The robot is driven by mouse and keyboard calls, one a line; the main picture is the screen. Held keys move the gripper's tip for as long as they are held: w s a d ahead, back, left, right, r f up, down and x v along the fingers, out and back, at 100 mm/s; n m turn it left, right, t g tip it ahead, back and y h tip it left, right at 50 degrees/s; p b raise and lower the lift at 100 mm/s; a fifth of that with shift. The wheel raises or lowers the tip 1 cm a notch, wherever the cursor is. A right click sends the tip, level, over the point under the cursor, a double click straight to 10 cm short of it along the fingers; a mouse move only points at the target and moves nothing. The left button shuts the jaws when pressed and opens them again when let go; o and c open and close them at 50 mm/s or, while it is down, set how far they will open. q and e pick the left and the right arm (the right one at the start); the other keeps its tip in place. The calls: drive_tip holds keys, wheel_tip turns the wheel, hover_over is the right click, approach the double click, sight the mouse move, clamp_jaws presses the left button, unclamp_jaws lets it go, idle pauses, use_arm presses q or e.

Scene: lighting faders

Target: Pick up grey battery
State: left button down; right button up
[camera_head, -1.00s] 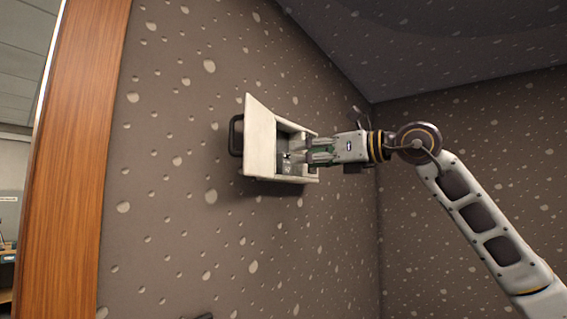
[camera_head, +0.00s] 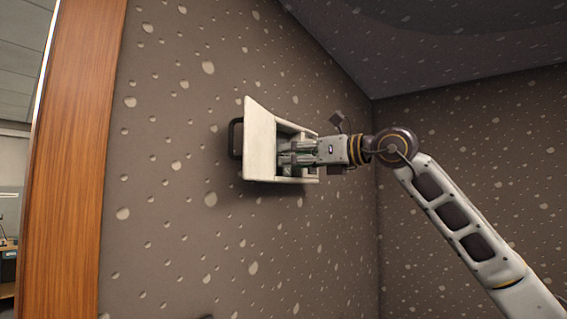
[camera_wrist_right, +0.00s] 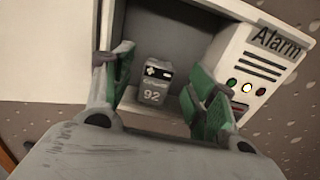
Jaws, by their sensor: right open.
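The grey battery (camera_wrist_right: 154,82), marked 92 with a dark band at its top, stands inside the open alarm box (camera_wrist_right: 172,26) in the right wrist view. In the head view the alarm box (camera_head: 259,140) is on the wall and the battery is hidden behind my gripper and the box side. My right gripper (camera_head: 284,153) reaches into the box from the right. In the right wrist view its two green-padded fingers (camera_wrist_right: 160,88) are spread, one on each side of the battery, with gaps between. My left gripper is out of view.
The box's white face (camera_wrist_right: 252,68) reads Alarm and carries slots and coloured lights, close to the right finger. A black handle (camera_head: 234,139) sticks out at the box's left. The spotted wall (camera_head: 190,240) below is clear.

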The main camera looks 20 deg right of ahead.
drive_tip(key=shift+x, duration=0.85)
drive_tip(key=c, duration=1.1)
